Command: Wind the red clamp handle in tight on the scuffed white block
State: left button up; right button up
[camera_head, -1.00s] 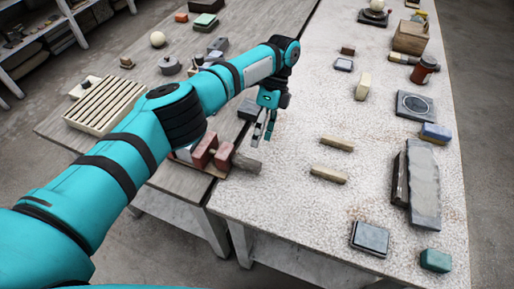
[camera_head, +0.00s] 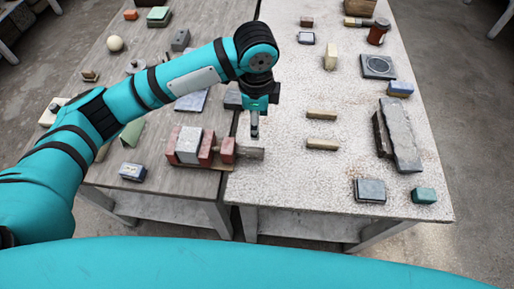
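The scuffed white block (camera_head: 188,144) sits between the red jaws of a clamp (camera_head: 207,147) on the left table, close to its right edge. A red piece of the clamp, apparently the handle (camera_head: 227,150), projects to the right of the jaws. A grey-brown end piece (camera_head: 251,153) continues from it over the seam between the tables. My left gripper (camera_head: 254,133) points down just above the end piece, its fingers seen edge-on, so their gap is hidden. I cannot tell whether it touches. My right gripper is not in view.
Two tan bars (camera_head: 322,143) lie on the speckled table to the right. A grey slab (camera_head: 401,137) stands farther right, with a grey box (camera_head: 370,191) and a green block (camera_head: 424,195) near the front edge. The speckled surface in front of the clamp is clear.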

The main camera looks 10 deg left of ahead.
pick_arm(q)
send_near(257, 150)
jog(key=shift+f+p, duration=0.25)
jog(key=shift+p, duration=0.2)
jog(key=f, duration=0.4)
jog(key=f+p, duration=0.1)
jog(key=f, duration=0.4)
jog(key=shift+w, duration=0.2)
jog(key=shift+f, duration=0.6)
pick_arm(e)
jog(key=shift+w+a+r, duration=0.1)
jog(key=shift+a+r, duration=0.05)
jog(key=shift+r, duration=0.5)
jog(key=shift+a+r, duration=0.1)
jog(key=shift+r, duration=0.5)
pick_arm(q)
grip_shut()
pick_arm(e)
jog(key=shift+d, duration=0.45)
pick_arm(q)
jog(key=shift+w+g, duration=0.1)
jog(key=shift+g, duration=0.2)
